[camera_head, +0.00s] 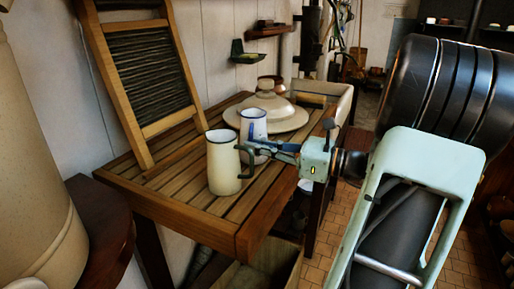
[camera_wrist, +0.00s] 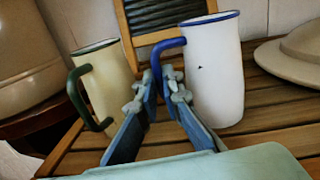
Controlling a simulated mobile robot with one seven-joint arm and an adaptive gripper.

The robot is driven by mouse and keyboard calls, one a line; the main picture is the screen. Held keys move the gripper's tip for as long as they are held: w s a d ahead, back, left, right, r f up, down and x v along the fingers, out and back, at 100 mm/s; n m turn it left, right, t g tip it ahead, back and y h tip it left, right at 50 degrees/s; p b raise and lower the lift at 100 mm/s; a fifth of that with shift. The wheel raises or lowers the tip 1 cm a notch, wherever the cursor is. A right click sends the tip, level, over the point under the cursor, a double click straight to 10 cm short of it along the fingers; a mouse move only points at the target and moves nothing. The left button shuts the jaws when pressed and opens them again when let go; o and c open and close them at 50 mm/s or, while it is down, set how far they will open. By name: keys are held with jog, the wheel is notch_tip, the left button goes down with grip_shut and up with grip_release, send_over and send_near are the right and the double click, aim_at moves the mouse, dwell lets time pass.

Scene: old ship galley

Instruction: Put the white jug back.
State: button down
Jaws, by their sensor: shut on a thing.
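The white jug (camera_head: 253,121) has a blue rim and a blue handle. It is upright at the slatted wooden table (camera_head: 190,205), behind a cream jug (camera_head: 223,168) with a dark green handle. In the wrist view the white jug (camera_wrist: 215,75) is right of centre and the cream jug (camera_wrist: 107,82) is at left. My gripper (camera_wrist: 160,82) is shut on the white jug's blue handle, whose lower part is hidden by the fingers. In the head view my gripper (camera_head: 262,148) reaches in from the right. I cannot tell whether the jug's base touches the slats.
A washboard (camera_head: 145,80) leans at the table's left. A large cream lidded dish (camera_head: 266,112) sits behind the white jug. A big beige vessel (camera_head: 30,170) stands at far left. The table's front slats are clear. Tiled floor (camera_head: 325,235) lies to the right.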

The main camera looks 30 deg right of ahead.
jog(key=shift+f, duration=0.1)
jog(key=c, duration=2.1)
grip_release()
jog(key=shift+r, duration=0.2)
jog(key=p+v, duration=0.1)
jog(key=v, duration=1.1)
